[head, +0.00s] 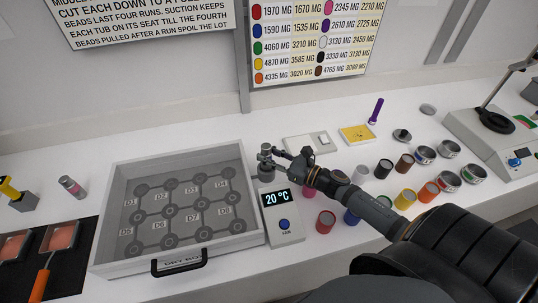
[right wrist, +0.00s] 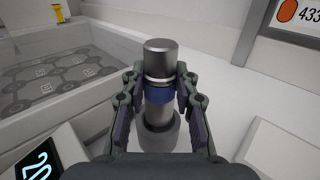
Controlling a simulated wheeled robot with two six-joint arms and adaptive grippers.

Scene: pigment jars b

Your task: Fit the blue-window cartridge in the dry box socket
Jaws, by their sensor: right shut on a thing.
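The blue-window cartridge (right wrist: 160,75) is upright between the fingers of my right gripper (right wrist: 159,100), with a metal cap and a blue band. It also shows in the head view (head: 266,150), where my right gripper (head: 277,157) reaches it from the right. Its lower end meets a round grey socket (right wrist: 160,137), also in the head view (head: 266,173), at the dry box's right side. I cannot tell how deep it sits. The dry box (head: 180,262) is an open grey tray with numbered seats. My left gripper is not in view.
A thermometer unit (head: 283,222) reading 20 °C stands just in front of the socket. A pink-banded cartridge (head: 72,187) stands left of the box. Several coloured jars, including a red one (head: 325,221), stand around my right arm. A yellow tray (head: 356,135) lies behind.

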